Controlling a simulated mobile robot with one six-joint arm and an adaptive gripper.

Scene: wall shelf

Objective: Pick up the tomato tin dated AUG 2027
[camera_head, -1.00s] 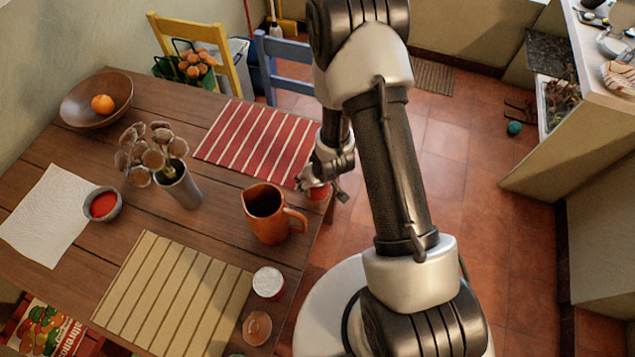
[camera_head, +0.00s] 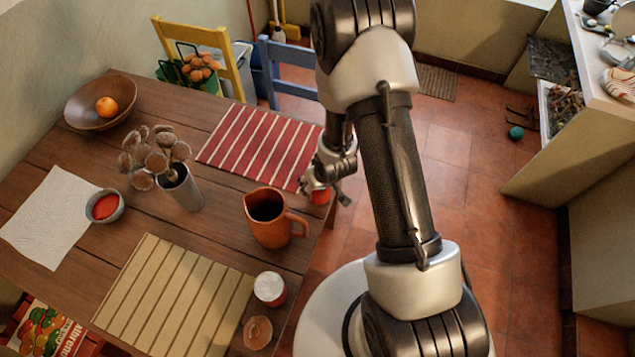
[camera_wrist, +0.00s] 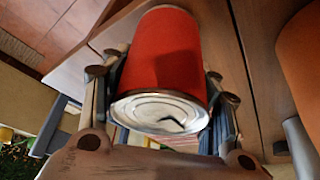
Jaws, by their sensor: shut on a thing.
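A red tin (camera_head: 321,196) is at the table's right edge, under my gripper (camera_head: 322,188), which partly covers it in the head view. In the wrist view the red tin (camera_wrist: 165,55) fills the space between the two fingers. Its plain red side and a silver end with a small dark mark face the camera. The mark is too blurred to read as a date. My gripper is shut on this tin. I cannot tell whether it touches the table. A second tin (camera_head: 270,288) with a pale top and reddish side stands nearer, beside the beige striped mat.
An orange jug (camera_head: 270,218) stands close, left of and below my gripper. A red striped mat (camera_head: 245,150) lies behind it. A vase (camera_head: 182,190), red-filled bowl (camera_head: 104,206) and small round dish (camera_head: 257,333) stand on the table. Open floor (camera_head: 450,190) lies to the right.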

